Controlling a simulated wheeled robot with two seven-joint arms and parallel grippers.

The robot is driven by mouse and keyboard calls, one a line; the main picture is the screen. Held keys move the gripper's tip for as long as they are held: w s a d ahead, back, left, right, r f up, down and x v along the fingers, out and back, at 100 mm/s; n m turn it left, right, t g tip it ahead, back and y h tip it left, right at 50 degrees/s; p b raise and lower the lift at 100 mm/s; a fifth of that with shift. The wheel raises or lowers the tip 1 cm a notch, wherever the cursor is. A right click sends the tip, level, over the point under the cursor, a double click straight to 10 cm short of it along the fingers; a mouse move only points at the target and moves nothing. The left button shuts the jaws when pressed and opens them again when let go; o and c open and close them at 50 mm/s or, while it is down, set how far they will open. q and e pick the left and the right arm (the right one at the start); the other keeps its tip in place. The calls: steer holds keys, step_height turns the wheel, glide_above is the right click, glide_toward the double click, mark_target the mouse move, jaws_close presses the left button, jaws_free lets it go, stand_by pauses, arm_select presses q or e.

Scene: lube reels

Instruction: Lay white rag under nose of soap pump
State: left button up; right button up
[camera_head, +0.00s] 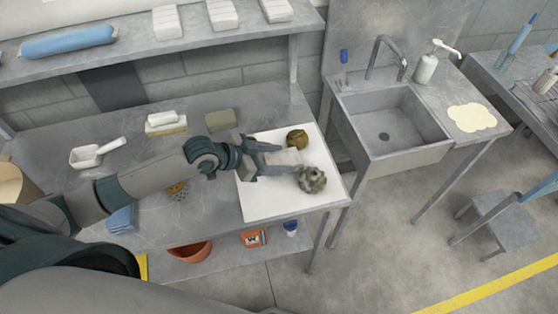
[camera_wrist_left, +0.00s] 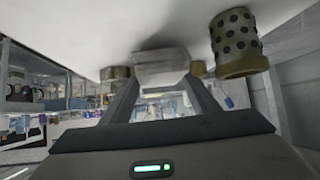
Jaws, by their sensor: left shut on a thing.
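My left gripper (camera_head: 270,158) is over the white mat at the right end of the workbench. It is shut on a pale, block-like thing that looks like the folded white rag (camera_head: 287,157). It also shows between the fingers in the left wrist view (camera_wrist_left: 160,66). The soap pump (camera_head: 426,69) stands on the counter right of the sink, far to the right of the gripper. Its white nose (camera_head: 447,47) points right. A flat cream patch (camera_head: 471,117) lies on the counter in front of the pump. My right gripper is not in view.
The white mat (camera_head: 258,205) also bears a brown round part (camera_head: 297,138) and a grey-green part (camera_head: 313,180), both close to the gripper. The sink (camera_head: 385,130) with its tall faucet (camera_head: 383,55) lies between workbench and pump. A stool (camera_head: 500,212) stands at the right.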

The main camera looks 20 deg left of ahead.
mark_target(282, 160)
arm_select(q)
steer(key=r, duration=0.1)
steer(key=r+b, duration=0.1)
steer(key=r, duration=0.1)
steer(key=shift+w+d+r+b, duration=0.2)
steer(key=shift+w+d+b, duration=0.1)
steer(key=shift+d, duration=0.1)
steer(key=w+d+r+b, duration=0.3)
steer(key=w+d+r, duration=0.3)
steer(key=d, duration=0.2)
steer(key=shift+w+d+r, duration=0.15)
steer(key=shift+d+r, duration=0.15)
steer(key=shift+d, duration=0.05)
